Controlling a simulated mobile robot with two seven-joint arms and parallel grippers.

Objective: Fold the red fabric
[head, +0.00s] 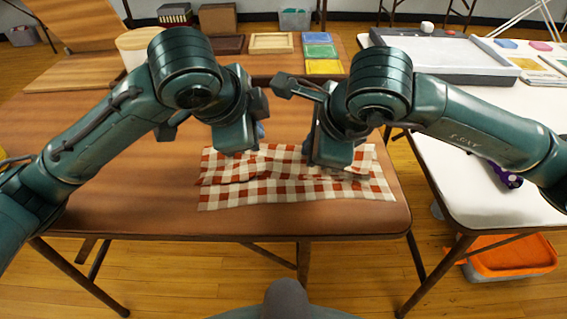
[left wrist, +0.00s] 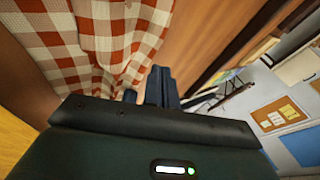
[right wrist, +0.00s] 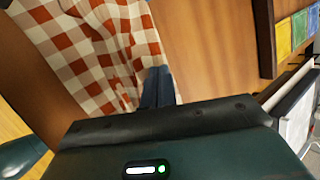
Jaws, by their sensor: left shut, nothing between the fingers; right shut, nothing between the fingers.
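The red and white checked fabric (head: 290,190) lies on the brown table near its front edge, wider than it is deep. Its surface has ridges and wrinkles, and a layer seems to lie over part of it. My left gripper (left wrist: 148,92) is shut and empty, at the fabric's back left part; the fabric (left wrist: 95,40) shows beside its fingers in the left wrist view. My right gripper (right wrist: 158,88) is shut and empty, at the fabric's back right part; the fabric (right wrist: 90,50) shows beside it in the right wrist view. In the head view both fingertips are hidden behind my wrists.
Behind the fabric stand a blue, a green and a yellow tray (head: 322,66), a light wooden tray (head: 271,43) and a pale round container (head: 137,47). A white table (head: 455,185) with a grey tray (head: 450,60) adjoins at the right.

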